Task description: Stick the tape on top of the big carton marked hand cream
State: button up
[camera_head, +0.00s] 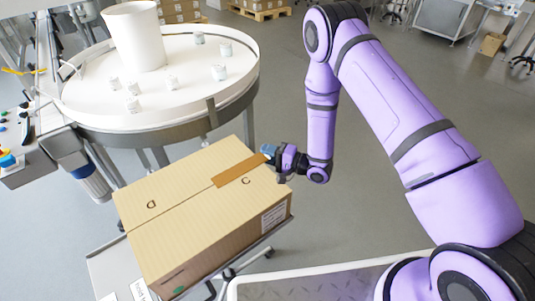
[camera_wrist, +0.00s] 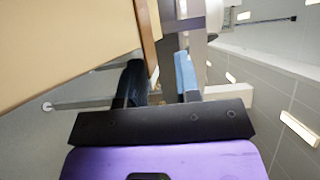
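The big brown carton (camera_head: 180,235) is closed, with a seam along its top and a white label on its right side; the print is too small to read. A brown strip of tape (camera_head: 238,172) lies along the seam at the far right end of the top. My gripper (camera_head: 267,150) is just beyond that end, beside the top edge. In the wrist view the carton (camera_wrist: 60,45) fills the upper left, and a brown strip runs down its edge. The two blue fingers of my gripper (camera_wrist: 158,65) stand apart, with nothing clearly held between them.
The carton rests on a low stand (camera_head: 108,270). A round white turntable (camera_head: 195,105) with several small jars and a white cylinder (camera_head: 133,37) stands behind it. Grey floor is clear beyond the gripper. A grey ridged platform (camera_head: 320,285) is at the front.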

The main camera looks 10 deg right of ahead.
jog(key=v, duration=1.1)
